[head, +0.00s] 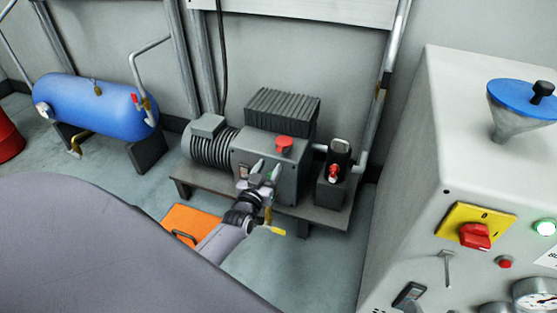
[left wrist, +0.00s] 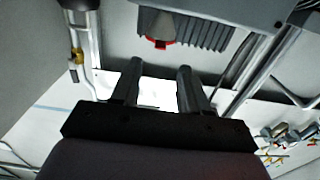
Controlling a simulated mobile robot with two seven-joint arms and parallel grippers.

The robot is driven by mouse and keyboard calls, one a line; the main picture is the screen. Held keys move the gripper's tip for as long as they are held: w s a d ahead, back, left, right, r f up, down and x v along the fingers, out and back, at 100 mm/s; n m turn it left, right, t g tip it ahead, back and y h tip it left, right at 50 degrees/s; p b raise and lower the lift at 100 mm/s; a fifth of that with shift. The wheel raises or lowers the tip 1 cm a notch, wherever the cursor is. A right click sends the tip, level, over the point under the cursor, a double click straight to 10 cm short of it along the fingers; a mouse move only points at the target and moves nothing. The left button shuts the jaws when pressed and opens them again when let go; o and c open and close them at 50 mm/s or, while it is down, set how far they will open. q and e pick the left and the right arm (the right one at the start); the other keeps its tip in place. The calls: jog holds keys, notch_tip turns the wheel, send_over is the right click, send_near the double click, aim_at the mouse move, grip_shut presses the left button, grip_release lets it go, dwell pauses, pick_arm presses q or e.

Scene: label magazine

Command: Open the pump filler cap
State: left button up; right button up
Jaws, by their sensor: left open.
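The red filler cap (head: 284,143) sits on top of the grey pump (head: 258,152), near its front right, in front of a finned dark block. It looks seated on the pump. My left gripper (head: 266,168) is open and empty, in front of the pump's front face and lower in the picture than the cap. In the left wrist view, the open fingers (left wrist: 157,82) point towards a red-edged part (left wrist: 160,43), seemingly the cap, beside the fins; they look apart from it. My right gripper is not in view.
The pump stands on a low grey bench (head: 335,213). A small dark unit with a red valve (head: 334,172) stands right of it. A blue tank (head: 92,106) is at left, an orange case (head: 190,224) on the floor. A large white cabinet (head: 425,150) fills the right.

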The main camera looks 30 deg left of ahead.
aim_at(278, 151)
pick_arm(q)
jog(key=shift+b+x, duration=1.85)
jog(key=shift+x, duration=1.7)
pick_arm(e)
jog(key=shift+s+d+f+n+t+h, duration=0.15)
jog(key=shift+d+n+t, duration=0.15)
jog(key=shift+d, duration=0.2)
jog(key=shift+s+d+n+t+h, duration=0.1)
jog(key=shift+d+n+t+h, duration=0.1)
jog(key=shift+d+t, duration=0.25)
pick_arm(q)
jog(key=shift+c, duration=0.3)
grip_shut()
